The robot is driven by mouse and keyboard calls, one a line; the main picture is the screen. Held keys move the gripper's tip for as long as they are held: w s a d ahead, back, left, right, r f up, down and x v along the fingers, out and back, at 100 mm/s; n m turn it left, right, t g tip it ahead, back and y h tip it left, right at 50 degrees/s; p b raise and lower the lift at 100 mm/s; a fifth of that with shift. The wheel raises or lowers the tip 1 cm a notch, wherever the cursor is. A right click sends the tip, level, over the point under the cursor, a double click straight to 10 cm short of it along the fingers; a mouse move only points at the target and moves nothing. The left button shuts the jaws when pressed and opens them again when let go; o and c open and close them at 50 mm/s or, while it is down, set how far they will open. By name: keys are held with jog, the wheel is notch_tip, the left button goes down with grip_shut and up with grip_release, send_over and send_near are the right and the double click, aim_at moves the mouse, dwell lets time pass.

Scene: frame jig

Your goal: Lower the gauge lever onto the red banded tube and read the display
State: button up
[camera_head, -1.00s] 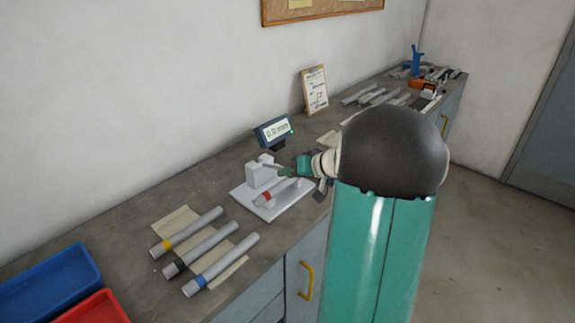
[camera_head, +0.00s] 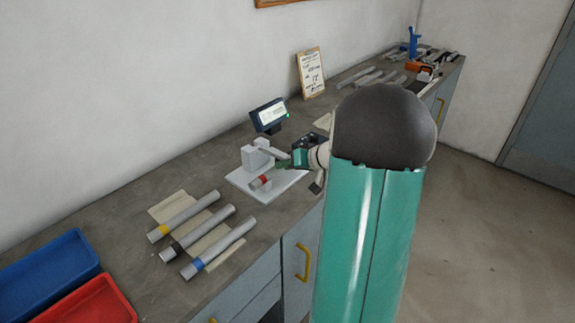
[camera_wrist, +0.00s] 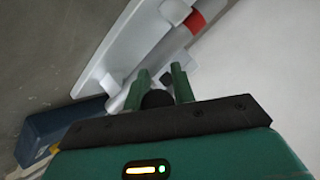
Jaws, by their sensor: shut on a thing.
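The gauge is a white base plate (camera_head: 243,184) with a white block (camera_head: 254,158) on the counter. The red banded tube (camera_head: 262,182) lies on the plate, and its red band (camera_wrist: 196,22) shows near the top of the wrist view. The grey gauge lever (camera_head: 268,151) runs from the block toward my gripper (camera_head: 286,163). In the wrist view my gripper (camera_wrist: 161,80) is shut on a dark round knob (camera_wrist: 157,98), seemingly the lever's end. Whether the lever touches the tube is not clear. The display (camera_head: 268,114) is lit, its text too small to read.
Three tubes with yellow (camera_head: 158,232), black (camera_head: 171,250) and blue bands lie front left on paper. A blue tray (camera_head: 45,270) and red tray (camera_head: 90,303) stand at the lower left. A clipboard (camera_head: 311,73) leans on the wall. Loose parts lie at the far end.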

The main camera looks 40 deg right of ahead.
jog(key=o, duration=0.7)
jog(key=shift+a, duration=0.1)
jog(key=v, duration=1.4)
jog(key=shift+w, duration=0.1)
